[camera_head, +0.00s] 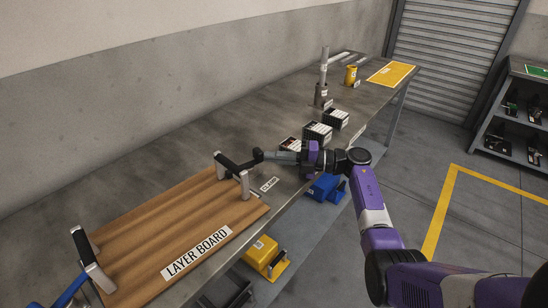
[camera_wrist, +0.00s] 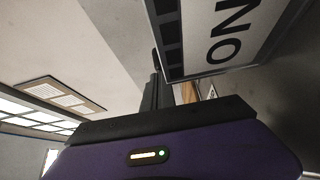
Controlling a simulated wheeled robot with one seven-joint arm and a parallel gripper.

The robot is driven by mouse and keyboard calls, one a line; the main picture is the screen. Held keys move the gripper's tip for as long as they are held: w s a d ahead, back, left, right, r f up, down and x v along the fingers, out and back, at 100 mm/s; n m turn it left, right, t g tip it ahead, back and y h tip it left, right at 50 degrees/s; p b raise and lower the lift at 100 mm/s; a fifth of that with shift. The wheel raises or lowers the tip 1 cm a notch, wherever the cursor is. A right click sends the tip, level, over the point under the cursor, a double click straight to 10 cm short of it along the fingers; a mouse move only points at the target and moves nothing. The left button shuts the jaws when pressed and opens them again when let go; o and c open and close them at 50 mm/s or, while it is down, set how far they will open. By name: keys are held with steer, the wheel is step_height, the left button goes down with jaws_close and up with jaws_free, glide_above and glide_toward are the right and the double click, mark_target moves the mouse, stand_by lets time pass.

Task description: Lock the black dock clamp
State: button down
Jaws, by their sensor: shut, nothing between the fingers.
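In the wrist view my purple gripper body and a dark finger (camera_wrist: 155,88) show; the clamp itself cannot be made out there.
A CLAMP label (camera_head: 269,185) lies on the bench (camera_head: 120,170) beside the clamp. Another clamp with a blue handle (camera_head: 72,291) is at the board's left end. Dark boxes (camera_head: 317,132) stand behind my gripper. A yellow bin (camera_head: 262,255) and blue bin (camera_head: 322,188) are below.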

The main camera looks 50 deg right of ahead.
steer(key=shift+w+d+r+h, duration=0.2)
steer(key=shift+d+h, duration=0.1)
steer(key=shift+d, duration=0.3)
steer(key=v, duration=0.6)
steer(key=shift+s+a+f, duration=0.1)
steer(key=shift+s+f, duration=0.15)
steer(key=shift+s, duration=0.7)
